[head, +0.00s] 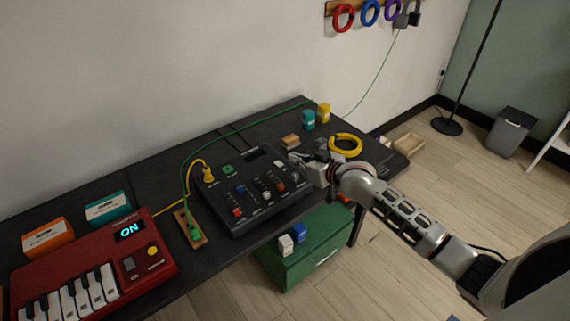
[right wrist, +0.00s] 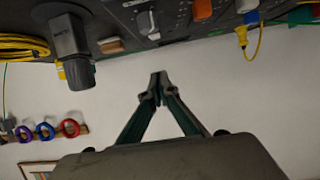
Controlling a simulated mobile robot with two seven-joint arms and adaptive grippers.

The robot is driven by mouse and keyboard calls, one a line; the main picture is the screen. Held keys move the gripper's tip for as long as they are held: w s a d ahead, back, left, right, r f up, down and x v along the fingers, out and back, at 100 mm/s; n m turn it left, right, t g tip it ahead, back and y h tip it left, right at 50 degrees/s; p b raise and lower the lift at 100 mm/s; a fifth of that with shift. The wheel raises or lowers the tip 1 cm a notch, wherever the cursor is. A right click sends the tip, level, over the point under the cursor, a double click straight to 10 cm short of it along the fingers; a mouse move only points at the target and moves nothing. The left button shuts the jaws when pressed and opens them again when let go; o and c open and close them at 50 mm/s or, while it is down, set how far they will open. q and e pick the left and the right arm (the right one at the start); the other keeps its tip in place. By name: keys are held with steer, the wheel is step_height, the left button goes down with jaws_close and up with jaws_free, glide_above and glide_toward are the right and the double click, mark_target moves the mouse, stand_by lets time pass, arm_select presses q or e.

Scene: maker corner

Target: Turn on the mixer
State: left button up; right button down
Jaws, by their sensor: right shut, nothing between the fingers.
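The mixer (head: 235,212) is a dark panel on the black table, with coloured slider caps, knobs and a small dark screen (head: 257,154). A yellow plug and a green button sit near its top left. My right gripper (head: 297,160) is shut and empty at the mixer's right end. In the right wrist view the closed fingertips (right wrist: 159,87) show below the mixer's edge (right wrist: 178,22), with a small metal lever (right wrist: 152,24) close beyond them. A gap shows between tips and lever in that picture; I cannot judge its depth. My left gripper is not in view.
A red keyboard (head: 165,270) with a lit "ON" display stands at left. A wooden power strip (head: 181,226), yellow cable coil (head: 345,141), grey block-like device (right wrist: 70,38) and small jars (head: 308,120) share the table. A green drawer cabinet (head: 310,262) stands below.

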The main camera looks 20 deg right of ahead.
steer(key=b, duration=0.1)
glide_above(285, 170)
steer(key=f, duration=0.1)
steer(key=w+f, duration=0.1)
steer(key=shift+a+f, duration=0.15)
steer(key=shift+f, duration=0.15)
steer(key=f, duration=0.2)
steer(key=shift+s+f, duration=0.3)
steer(key=shift+s, duration=0.05)
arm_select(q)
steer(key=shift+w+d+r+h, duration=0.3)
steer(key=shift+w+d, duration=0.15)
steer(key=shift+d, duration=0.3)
arm_select(e)
steer(key=shift+f, duration=0.65)
steer(key=shift+s+d, duration=0.1)
steer(key=shift+d, duration=0.1)
